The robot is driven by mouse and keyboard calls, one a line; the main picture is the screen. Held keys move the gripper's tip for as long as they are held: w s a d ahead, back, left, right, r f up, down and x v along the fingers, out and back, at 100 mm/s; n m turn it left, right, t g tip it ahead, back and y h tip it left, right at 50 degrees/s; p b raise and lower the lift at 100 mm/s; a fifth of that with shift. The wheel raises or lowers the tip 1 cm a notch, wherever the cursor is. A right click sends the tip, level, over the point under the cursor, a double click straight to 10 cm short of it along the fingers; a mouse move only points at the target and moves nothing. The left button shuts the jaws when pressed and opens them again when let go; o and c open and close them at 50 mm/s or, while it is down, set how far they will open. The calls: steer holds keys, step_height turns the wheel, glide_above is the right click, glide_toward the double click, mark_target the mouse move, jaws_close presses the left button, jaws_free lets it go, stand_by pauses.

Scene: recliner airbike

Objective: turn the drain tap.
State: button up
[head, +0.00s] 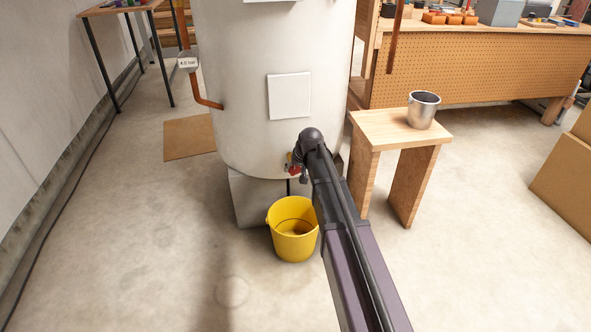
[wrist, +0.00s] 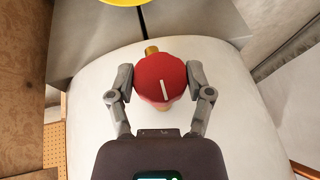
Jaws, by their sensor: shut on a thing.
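The drain tap has a round red knob (wrist: 161,78) with a white line on its face. In the wrist view the knob sits between the two fingers of my gripper (wrist: 161,92), which is shut on it from both sides. A brass fitting (wrist: 151,49) shows just beyond the knob. In the head view my gripper (head: 294,168) is at the low front of the white tank (head: 245,90). The tap is mostly hidden there by my arm, with only a little red showing.
A yellow bucket (head: 293,245) stands on the floor below the tap. A wooden stool (head: 395,130) with a metal pot (head: 423,110) on it stands to the right of my arm.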

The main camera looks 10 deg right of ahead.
steer(key=shift+a+n+h, duration=0.1)
steer(key=shift+n+h, duration=0.2)
steer(key=shift+h, duration=2.3)
steer(key=o, duration=1.1)
steer(key=shift+o, duration=0.2)
